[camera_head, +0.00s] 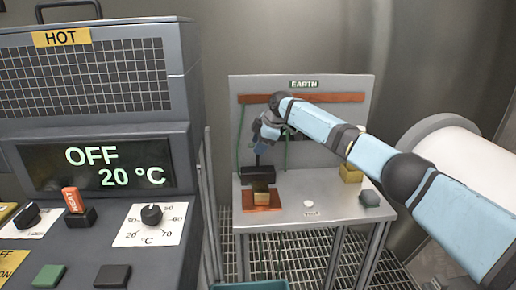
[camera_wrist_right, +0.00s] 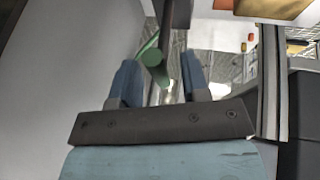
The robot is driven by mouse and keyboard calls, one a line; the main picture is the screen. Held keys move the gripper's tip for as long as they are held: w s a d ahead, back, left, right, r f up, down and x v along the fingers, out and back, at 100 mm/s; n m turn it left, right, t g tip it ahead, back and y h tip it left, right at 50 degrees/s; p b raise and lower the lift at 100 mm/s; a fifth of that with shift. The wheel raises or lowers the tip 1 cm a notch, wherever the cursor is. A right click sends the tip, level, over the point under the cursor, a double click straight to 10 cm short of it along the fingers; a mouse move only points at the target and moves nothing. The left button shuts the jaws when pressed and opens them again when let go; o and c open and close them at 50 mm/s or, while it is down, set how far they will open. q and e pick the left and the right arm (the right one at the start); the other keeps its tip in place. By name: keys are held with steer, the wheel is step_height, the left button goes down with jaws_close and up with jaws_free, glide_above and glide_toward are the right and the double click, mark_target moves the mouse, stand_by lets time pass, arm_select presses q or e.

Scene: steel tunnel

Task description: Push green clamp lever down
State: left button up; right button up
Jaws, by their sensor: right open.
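The lever is not clearly told apart there from the thin green lines on the panel. My left gripper is not in view.
A copper-coloured bar (camera_head: 340,97) crosses the panel. A heater cabinet (camera_head: 95,130) reading OFF, 20 °C fills the left. A white cylinder (camera_head: 460,155) is at the right.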

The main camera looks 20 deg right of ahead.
steer(key=shift+w+a+f, duration=0.2)
steer(key=shift+f, duration=0.35)
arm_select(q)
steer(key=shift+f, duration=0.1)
